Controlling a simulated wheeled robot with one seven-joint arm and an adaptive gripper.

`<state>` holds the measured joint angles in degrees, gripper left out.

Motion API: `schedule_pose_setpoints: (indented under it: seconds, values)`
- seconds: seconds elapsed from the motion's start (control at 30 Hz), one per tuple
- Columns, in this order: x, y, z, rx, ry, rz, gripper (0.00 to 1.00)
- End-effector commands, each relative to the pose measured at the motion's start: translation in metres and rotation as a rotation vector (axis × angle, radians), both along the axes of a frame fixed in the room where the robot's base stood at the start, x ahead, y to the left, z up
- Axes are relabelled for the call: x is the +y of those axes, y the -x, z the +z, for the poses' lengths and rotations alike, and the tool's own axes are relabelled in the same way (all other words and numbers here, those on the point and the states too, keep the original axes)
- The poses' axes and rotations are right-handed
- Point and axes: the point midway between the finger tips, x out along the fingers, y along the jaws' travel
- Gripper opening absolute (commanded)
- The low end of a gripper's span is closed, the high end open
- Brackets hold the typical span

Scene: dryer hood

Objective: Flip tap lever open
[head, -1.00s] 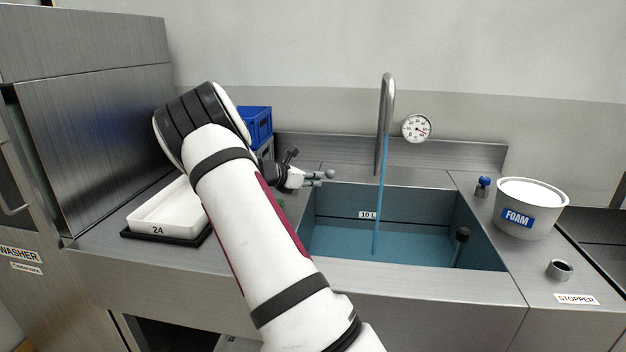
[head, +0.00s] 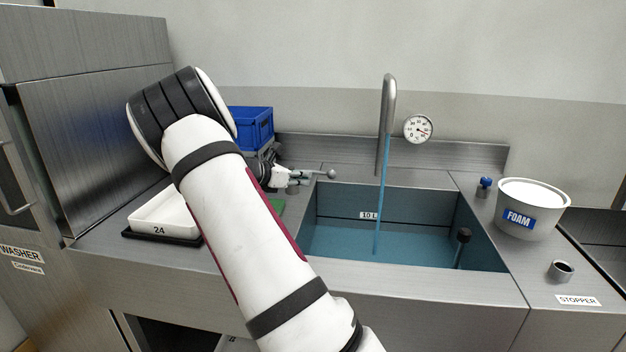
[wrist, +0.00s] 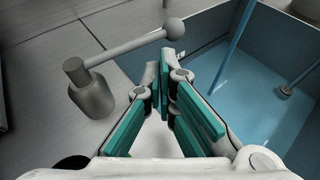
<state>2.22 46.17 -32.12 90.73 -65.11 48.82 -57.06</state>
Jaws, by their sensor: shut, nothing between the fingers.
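The tap lever (wrist: 125,47) is a grey rod ending in a ball knob (wrist: 174,28), set on a round grey post (wrist: 90,90) on the counter left of the sink. The knob also shows in the head view (head: 331,174). My gripper (wrist: 168,64) is shut and empty, its teal-padded fingers together at the tips. In the wrist view its tips lie just below the knob; I cannot tell whether they touch. The curved spout (head: 387,110) pours a blue stream (head: 379,210) into the sink (head: 480,262).
A white tray (head: 160,222) marked 24 and a blue crate (head: 252,122) stand on the left. A dial gauge (head: 418,128) is behind the sink. A FOAM bucket (head: 533,208) and a small blue-topped knob (head: 485,185) stand right. A dark-headed rod (head: 462,240) stands in the water.

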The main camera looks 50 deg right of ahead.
Motion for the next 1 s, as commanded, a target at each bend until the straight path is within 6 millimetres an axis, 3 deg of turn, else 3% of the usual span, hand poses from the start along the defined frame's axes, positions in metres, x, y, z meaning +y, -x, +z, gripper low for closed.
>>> schedule_pose_setpoints:
  seconds: [0.1,0.33,1.0]
  values:
    - [0.023,-0.004,0.009,-0.001,0.0,0.002,0.0]
    - [0.051,-0.008,0.019,0.0,-0.001,0.001,0.0]
    - [0.057,-0.008,0.022,0.001,0.0,-0.001,0.0]
